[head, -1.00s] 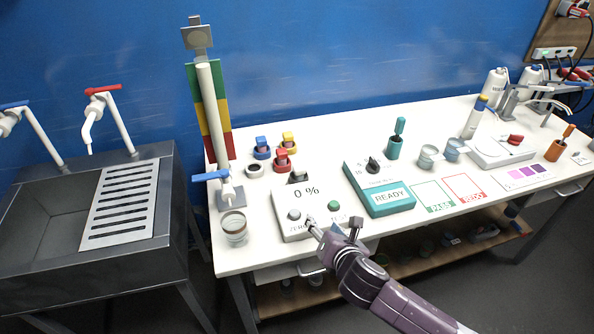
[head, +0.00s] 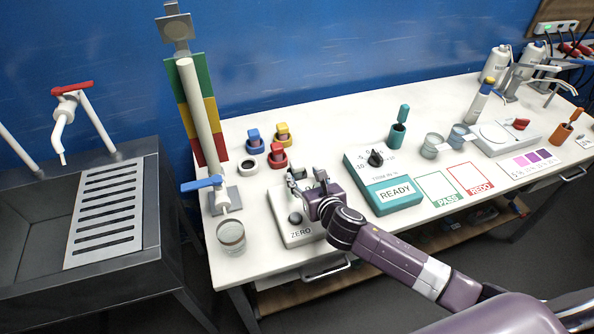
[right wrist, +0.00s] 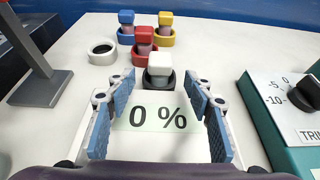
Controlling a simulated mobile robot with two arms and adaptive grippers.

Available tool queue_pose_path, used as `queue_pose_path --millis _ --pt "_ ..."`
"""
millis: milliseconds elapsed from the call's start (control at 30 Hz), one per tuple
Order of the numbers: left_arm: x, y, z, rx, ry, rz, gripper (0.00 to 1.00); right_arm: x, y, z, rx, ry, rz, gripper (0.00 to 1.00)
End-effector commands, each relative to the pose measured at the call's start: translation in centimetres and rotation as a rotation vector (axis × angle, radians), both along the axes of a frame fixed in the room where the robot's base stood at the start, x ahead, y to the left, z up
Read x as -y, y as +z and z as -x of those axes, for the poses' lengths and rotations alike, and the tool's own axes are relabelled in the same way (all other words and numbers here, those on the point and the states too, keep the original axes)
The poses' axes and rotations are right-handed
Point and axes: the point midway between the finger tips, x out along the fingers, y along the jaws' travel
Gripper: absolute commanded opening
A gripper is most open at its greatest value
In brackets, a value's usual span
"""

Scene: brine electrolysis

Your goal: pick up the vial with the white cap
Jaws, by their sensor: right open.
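The vial with the white cap (right wrist: 160,66) stands upright in a dark socket at the back of the white meter (head: 290,236). The meter's display (right wrist: 157,118) reads 0 %. My right gripper (head: 306,182) is over the meter, and in the right wrist view its two blue-padded fingers (right wrist: 160,98) are spread apart and empty. The vial is just beyond the fingertips, centred between them. In the head view my gripper largely hides the vial and the display. My left gripper is not in view.
Behind the meter stand blue-capped (right wrist: 126,20), yellow-capped (right wrist: 166,20) and red-capped (right wrist: 144,38) vials in coloured rings, beside an empty dark-and-white ring (right wrist: 102,52). A teal trim box (head: 395,195) is to the right. A glass beaker (head: 231,237) and valve stand are left.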

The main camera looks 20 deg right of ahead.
Motion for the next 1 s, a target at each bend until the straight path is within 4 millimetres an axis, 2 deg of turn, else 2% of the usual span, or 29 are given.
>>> queue_pose_path --millis 133,400,633,800,1000 --pt "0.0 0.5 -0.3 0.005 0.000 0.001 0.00 -0.1 -1.1 -1.5 -0.001 -0.002 -0.003 0.48" --pt "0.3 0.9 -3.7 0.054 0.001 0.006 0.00 -0.2 -2.0 -3.5 -0.001 0.000 -0.001 0.48" --pt "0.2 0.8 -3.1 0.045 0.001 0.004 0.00 -0.2 -2.1 -3.5 0.000 0.000 -0.001 0.48" --pt "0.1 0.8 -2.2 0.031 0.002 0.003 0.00 -0.2 -2.1 -3.5 -0.001 0.000 -0.001 0.30" --pt "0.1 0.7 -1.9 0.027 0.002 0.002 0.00 -0.2 -2.1 -3.5 -0.001 0.000 -0.001 0.08"
